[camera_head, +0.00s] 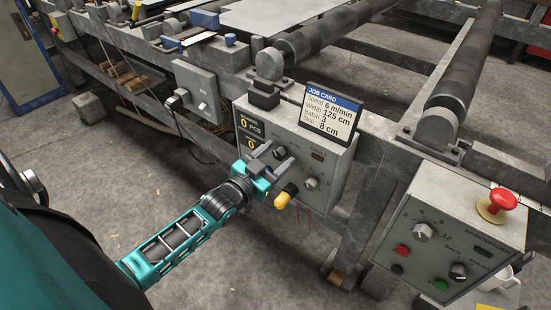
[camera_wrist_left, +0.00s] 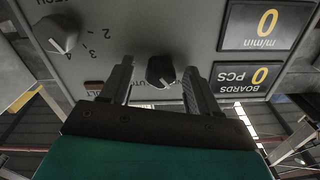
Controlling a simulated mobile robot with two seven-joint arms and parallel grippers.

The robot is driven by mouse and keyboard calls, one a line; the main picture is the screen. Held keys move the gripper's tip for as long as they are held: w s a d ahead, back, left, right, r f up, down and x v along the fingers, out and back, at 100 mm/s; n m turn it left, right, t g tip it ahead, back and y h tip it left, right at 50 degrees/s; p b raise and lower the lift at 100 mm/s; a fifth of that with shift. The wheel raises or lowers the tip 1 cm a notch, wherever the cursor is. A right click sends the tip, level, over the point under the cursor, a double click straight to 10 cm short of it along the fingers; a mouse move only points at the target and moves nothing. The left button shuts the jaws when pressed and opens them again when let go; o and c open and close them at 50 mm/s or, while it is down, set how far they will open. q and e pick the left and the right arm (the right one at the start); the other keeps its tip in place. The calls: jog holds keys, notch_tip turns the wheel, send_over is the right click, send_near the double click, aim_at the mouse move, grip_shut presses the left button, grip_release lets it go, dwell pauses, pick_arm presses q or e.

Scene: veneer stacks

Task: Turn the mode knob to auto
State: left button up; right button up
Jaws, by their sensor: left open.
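The mode knob (camera_wrist_left: 160,72) is a dark knob on a grey control box (camera_head: 324,170), beside a partly hidden label ending in "UTO" in the left wrist view. That view shows the panel upside down. My left gripper (camera_head: 270,157) is open in front of the box. In the left wrist view its two fingers (camera_wrist_left: 157,86) stand on either side of the knob, with gaps showing. I cannot tell how far the fingertips are from the panel. The knob's pointer direction is hard to read. My right gripper is not in view.
A second knob (camera_wrist_left: 58,35) with numbers sits on the same panel. A job card (camera_head: 331,112) stands on top of the box. A yellow-ended part (camera_head: 285,196) sticks out below my gripper. A box with a red button (camera_head: 497,203) is at the right.

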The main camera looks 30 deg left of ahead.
pick_arm(q)
jog(key=shift+w, duration=0.1)
jog(key=shift+c, duration=0.2)
jog(key=c, duration=1)
jog(key=m+p, duration=0.1)
jog(key=m, duration=0.1)
jog(key=shift+m+p, duration=0.35)
jog(key=shift+m, duration=0.05)
jog(key=m+p, duration=0.1)
jog(key=m, duration=0.2)
jog(key=shift+m, duration=0.3)
jog(key=m, duration=0.3)
jog(key=shift+d, duration=0.1)
jog(key=shift+f+m, duration=0.1)
jog(key=shift+m, duration=2.1)
